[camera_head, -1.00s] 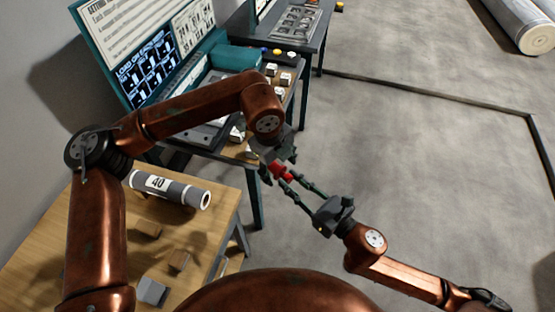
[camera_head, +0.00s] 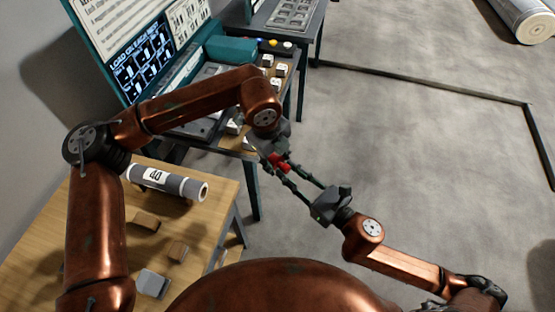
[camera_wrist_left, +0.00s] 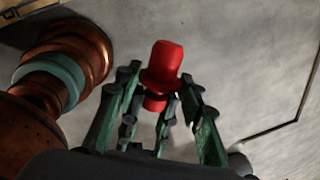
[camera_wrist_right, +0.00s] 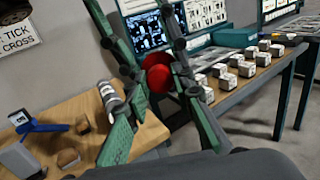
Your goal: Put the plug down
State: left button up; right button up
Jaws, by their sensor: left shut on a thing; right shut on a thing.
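The red plug (camera_head: 281,163) is held in the air between my two grippers, over the floor just right of the tables. My left gripper (camera_head: 268,153) is shut on one end of it. My right gripper (camera_head: 284,172) reaches up from the lower right and is shut on the other end. In the left wrist view the plug (camera_wrist_left: 161,65) stands out beyond the left fingers (camera_wrist_left: 157,98), its narrow end between them. In the right wrist view its round red end (camera_wrist_right: 158,78) shows between the right fingers (camera_wrist_right: 155,70).
A wooden table (camera_head: 215,228) at the left holds a grey roll (camera_head: 167,182) marked 40 and several small blocks. Behind it a bench carries white cubes (camera_head: 281,70), a teal box (camera_head: 231,50) and a screen (camera_head: 142,58). Open grey floor (camera_head: 430,150) lies to the right.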

jog(key=o, duration=1)
